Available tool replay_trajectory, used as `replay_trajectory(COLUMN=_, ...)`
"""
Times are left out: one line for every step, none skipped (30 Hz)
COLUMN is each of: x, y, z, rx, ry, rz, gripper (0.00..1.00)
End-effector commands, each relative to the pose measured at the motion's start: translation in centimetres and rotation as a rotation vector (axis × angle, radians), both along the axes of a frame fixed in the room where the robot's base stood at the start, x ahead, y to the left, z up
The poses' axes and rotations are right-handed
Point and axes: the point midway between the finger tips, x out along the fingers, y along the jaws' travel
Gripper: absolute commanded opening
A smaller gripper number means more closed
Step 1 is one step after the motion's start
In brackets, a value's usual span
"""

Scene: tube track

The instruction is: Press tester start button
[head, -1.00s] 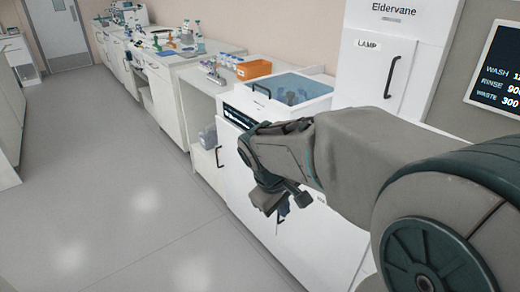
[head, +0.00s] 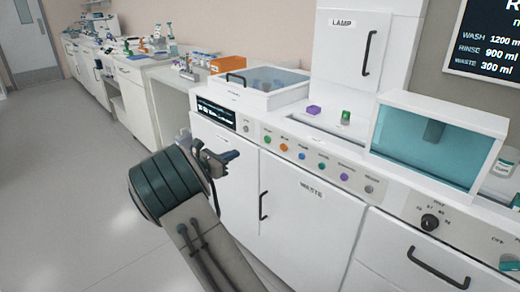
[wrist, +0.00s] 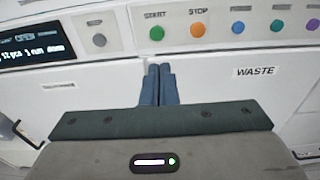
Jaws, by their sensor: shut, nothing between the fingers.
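The green start button (wrist: 156,33) is on the white machine's front panel, under a START label, in the wrist view. It also shows in the head view (head: 267,140), right of the small display. My gripper (wrist: 157,70) is shut and empty, its fingertips pointing toward the panel below the green button. A gap to the button seems to remain, but its size is hard to tell. In the head view my gripper (head: 232,156) is left of and slightly below the button row.
An orange stop button (wrist: 197,30) is right of the green one, with several coloured buttons beyond. A grey button (wrist: 99,40) and a display (wrist: 40,48) are at left. Cabinet doors with a WASTE label (head: 311,190) lie below. The floor (head: 70,190) at left is clear.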

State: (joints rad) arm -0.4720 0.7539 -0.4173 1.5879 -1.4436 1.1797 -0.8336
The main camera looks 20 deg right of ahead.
Motion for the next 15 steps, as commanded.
replay_trajectory(x=0.3, y=0.2, z=-0.16, rx=-0.015, ry=0.004, rz=0.008, gripper=0.0)
replay_trajectory(x=0.38, y=0.27, z=-0.14, rx=-0.02, ry=0.007, rz=0.01, gripper=0.0)
replay_trajectory(x=0.44, y=0.3, z=-0.09, rx=-0.023, ry=0.007, rz=0.012, gripper=0.0)
replay_trajectory(x=0.45, y=0.3, z=-0.06, rx=-0.024, ry=0.008, rz=0.012, gripper=0.0)
replay_trajectory(x=0.45, y=0.31, z=-0.04, rx=-0.024, ry=0.008, rz=0.012, gripper=0.0)
replay_trajectory(x=0.44, y=0.29, z=-0.04, rx=-0.023, ry=0.007, rz=0.012, gripper=0.0)
replay_trajectory(x=0.43, y=0.29, z=-0.05, rx=-0.022, ry=0.008, rz=0.012, gripper=0.0)
replay_trajectory(x=0.42, y=0.28, z=-0.05, rx=-0.022, ry=0.008, rz=0.012, gripper=0.0)
replay_trajectory(x=0.41, y=0.27, z=-0.06, rx=-0.021, ry=0.008, rz=0.011, gripper=0.0)
replay_trajectory(x=0.4, y=0.27, z=-0.07, rx=-0.021, ry=0.008, rz=0.011, gripper=0.0)
replay_trajectory(x=0.4, y=0.25, z=-0.07, rx=-0.021, ry=0.007, rz=0.011, gripper=0.0)
replay_trajectory(x=0.42, y=0.17, z=-0.08, rx=-0.021, ry=0.007, rz=0.011, gripper=0.0)
replay_trajectory(x=0.45, y=0.06, z=-0.1, rx=-0.021, ry=0.007, rz=0.01, gripper=0.0)
replay_trajectory(x=0.5, y=-0.11, z=-0.12, rx=-0.021, ry=0.007, rz=0.01, gripper=0.0)
replay_trajectory(x=0.6, y=-0.42, z=-0.15, rx=-0.021, ry=0.007, rz=0.008, gripper=0.0)
